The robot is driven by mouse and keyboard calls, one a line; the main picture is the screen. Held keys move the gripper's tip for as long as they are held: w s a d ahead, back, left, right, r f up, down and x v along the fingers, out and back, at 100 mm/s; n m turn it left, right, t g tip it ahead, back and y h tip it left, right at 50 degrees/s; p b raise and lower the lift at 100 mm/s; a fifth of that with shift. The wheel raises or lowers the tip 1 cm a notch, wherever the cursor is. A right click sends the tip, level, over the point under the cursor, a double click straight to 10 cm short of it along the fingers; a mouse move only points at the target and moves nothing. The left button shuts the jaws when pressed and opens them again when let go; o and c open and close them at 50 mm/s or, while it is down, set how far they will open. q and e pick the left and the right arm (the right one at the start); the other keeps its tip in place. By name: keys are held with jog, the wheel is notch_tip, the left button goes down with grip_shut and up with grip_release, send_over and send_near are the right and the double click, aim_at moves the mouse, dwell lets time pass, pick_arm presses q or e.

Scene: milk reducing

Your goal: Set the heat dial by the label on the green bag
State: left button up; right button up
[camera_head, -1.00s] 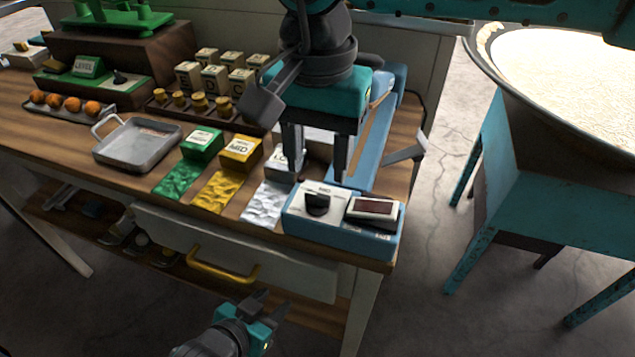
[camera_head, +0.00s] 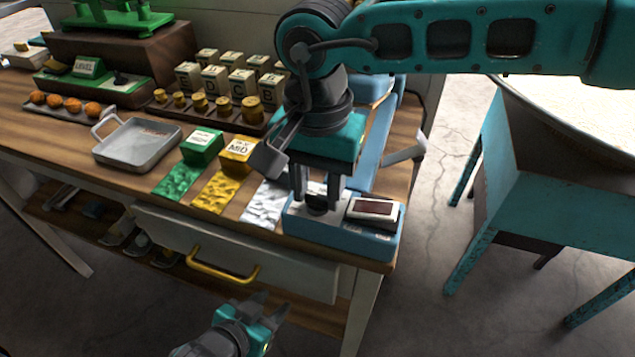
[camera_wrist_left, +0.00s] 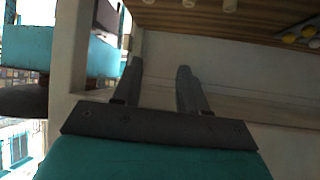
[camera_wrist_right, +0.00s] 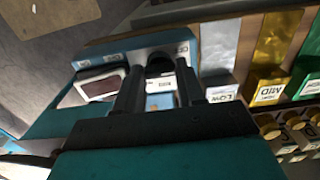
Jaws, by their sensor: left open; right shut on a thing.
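The blue heat unit (camera_head: 345,240) stands at the table's front right corner. Its dark dial (camera_head: 317,206) is on a white plate beside a dark red display (camera_head: 376,207). My right gripper (camera_head: 316,195) points down and is shut on the dial, which also shows between the fingers in the right wrist view (camera_wrist_right: 158,66). The crinkled green bag (camera_head: 177,180) lies left of the yellow one, and a green block (camera_head: 201,146) with a white label is behind it; I cannot read that label. My left gripper (camera_head: 270,308) is open and empty below the table's front.
A yellow bag (camera_head: 216,192) with a MID block (camera_head: 239,152) and a silver bag (camera_head: 262,205) lie between the green bag and the heat unit. The LOW block (camera_wrist_right: 232,120) shows in the right wrist view. A metal tray (camera_head: 138,145) is further left.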

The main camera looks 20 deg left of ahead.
jog(key=shift+c, duration=1)
